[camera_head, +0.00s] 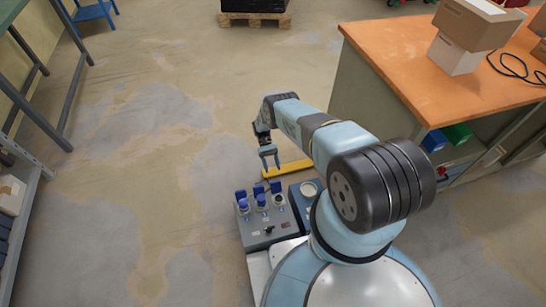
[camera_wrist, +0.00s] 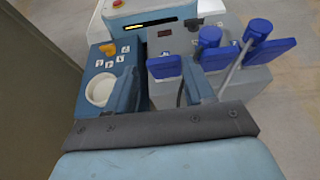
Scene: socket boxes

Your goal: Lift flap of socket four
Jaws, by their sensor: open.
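A grey socket box (camera_head: 268,238) stands on my front deck in the head view, with several blue flaps and round blue parts along its far side. In the wrist view the same box (camera_wrist: 255,82) is at the right. A blue flap (camera_wrist: 164,67) appears between my fingers there, and another flap (camera_wrist: 270,51) stands farther right. Which socket is number four cannot be read. My gripper (camera_head: 270,168) is open, pointing down just beyond the row of flaps; in the wrist view (camera_wrist: 160,72) its fingers straddle the line to the near flap. Contact cannot be told.
A yellow bar (camera_head: 290,169) lies just past the boxes. A workbench (camera_head: 400,55) with cartons stands at the right.

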